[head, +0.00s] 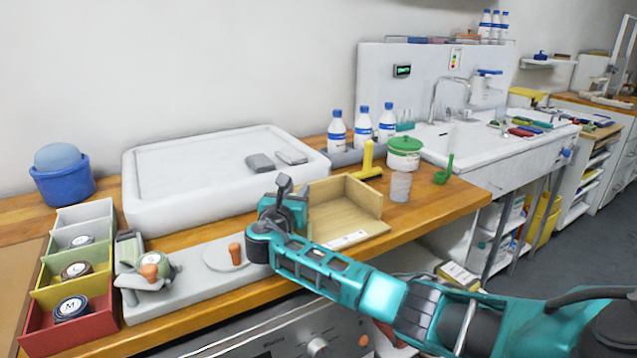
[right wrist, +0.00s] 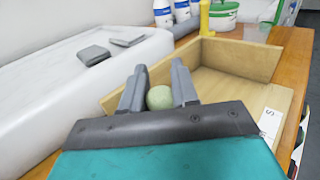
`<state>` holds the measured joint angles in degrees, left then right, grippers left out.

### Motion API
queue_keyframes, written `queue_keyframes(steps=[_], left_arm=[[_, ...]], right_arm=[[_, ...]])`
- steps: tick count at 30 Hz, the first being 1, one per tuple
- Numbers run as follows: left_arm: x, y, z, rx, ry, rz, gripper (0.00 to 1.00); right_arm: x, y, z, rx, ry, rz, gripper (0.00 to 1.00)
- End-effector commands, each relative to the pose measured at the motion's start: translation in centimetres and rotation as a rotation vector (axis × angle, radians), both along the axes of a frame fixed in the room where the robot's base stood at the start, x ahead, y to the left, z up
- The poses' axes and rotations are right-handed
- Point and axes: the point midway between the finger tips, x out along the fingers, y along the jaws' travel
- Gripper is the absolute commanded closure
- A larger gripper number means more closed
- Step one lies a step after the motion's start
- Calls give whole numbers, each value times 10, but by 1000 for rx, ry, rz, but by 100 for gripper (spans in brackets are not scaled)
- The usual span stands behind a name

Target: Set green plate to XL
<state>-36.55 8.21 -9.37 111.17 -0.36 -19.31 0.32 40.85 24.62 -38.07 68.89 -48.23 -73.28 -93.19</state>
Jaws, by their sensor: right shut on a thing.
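My right gripper (head: 283,190) is raised at the left end of an open wooden box. In the right wrist view its two grey fingers (right wrist: 158,92) are shut on a pale green rounded piece (right wrist: 160,97). Whether this is the green plate I cannot tell, and no size mark shows on it. At the left, a stepped rack has a red (head: 95,325), a yellow (head: 44,296) and a green (head: 58,259) compartment. Round discs marked M sit in the red (head: 71,307) and yellow (head: 76,270) ones; the green one holds a smaller disc (head: 82,241). My left gripper is not in view.
A grey board (head: 195,290) along the front edge bears orange knobs (head: 235,253) and a greenish fitting. The wooden box (head: 350,198) stands beside my gripper. A white tray (head: 200,190) lies behind. Bottles (head: 362,127), a green-lidded tub (head: 403,153) and a cup (head: 400,187) stand right.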

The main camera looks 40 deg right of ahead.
Motion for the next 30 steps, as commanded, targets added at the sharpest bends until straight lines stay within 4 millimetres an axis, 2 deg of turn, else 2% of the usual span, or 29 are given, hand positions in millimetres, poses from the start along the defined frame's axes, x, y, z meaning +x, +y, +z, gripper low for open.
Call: queue_keyframes(steps=[3,11,12,18,26,30], left_arm=[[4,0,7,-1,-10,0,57],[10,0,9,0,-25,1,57],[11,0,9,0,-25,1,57],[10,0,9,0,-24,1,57],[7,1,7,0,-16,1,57],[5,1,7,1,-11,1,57]], right_arm=[[1,8,2,-2,-2,-1,100],[1,8,2,-3,-5,-1,100],[1,8,2,-3,-5,-1,70],[1,8,2,-3,-5,-1,51],[1,8,1,-2,-3,0,50],[-5,17,1,-1,-3,3,50]])
